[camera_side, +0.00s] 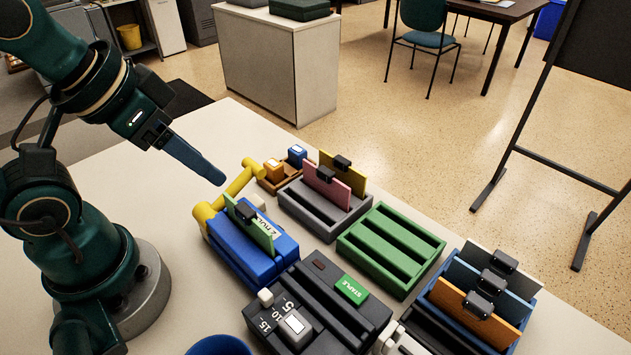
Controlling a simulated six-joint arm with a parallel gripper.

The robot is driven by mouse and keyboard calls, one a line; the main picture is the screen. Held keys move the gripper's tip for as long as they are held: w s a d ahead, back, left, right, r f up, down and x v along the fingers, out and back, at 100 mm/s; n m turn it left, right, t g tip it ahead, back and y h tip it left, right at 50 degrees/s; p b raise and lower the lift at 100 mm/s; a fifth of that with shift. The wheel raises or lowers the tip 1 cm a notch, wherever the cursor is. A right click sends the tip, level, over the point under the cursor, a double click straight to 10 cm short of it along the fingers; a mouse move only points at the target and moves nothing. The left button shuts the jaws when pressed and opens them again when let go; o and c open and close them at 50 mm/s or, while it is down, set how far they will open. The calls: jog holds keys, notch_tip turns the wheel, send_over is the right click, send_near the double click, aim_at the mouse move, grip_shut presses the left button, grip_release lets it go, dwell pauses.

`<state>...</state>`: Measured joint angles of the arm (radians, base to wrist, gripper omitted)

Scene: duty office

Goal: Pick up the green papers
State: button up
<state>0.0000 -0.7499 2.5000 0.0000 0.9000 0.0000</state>
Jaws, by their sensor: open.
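A yellow lever (240,182) stands behind the blue device. An empty green rack (392,247) is to the right. A grey rack (312,217) holds pink and yellow clipped sheets; a blue rack (427,296) holds several more. A black stapling device (345,316) is in front.

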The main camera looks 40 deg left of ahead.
jog(key=m+g+y, duration=0.1)
jog(key=m+g, duration=0.4)
jog(key=m, duration=1.3)
send_over(245, 209)
jog(key=shift+w+f, duration=0.15)
jog(key=shift+f, duration=0.8)
jog(key=shift+d+f+g, duration=0.25)
jog(key=shift+f+g, duration=0.05)
jog(key=shift+f, duration=0.2)
jog(key=shift+a+f, duration=0.15)
jog(key=shift+f, duration=1.05)
jog(key=shift+a+f, duration=0.15)
jog(key=shift+f, duration=1)
grip_shut()
